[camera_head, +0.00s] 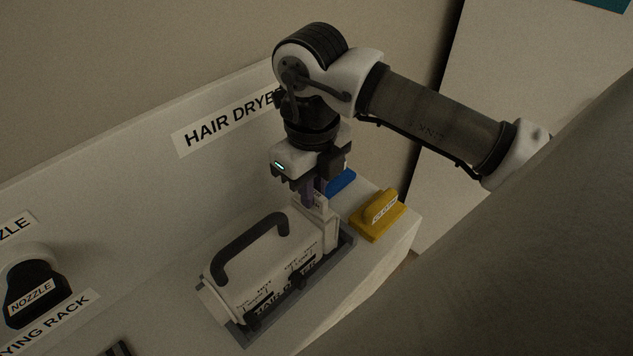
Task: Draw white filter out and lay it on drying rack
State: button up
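The hair dryer body (262,274), white with a dark handle, lies in a grey tray (345,246) on the white counter. A white upright piece (326,228), apparently the filter, stands at the dryer's far right end. My gripper (311,203) points down at the top of this piece, with its fingers at or very near it. The contact and the gap between the fingers are too small and dark to make out. The drying rack shows only by its partly cut-off label (48,326) at the lower left.
A black and white nozzle (33,289) stands at the left. A yellow labelled block (379,216) and a blue item (342,182) lie right of my gripper, near the counter's right edge. A dark slotted item (119,349) is cut off at the bottom. Counter between dryer and nozzle is clear.

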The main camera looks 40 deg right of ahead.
grip_shut()
jog(key=shift+r, duration=0.65)
dwell(0.4)
jog(key=shift+r+p, duration=1.7)
jog(key=shift+r, duration=1.7)
jog(key=shift+a+f, duration=0.1)
jog(key=shift+a, duration=0.05)
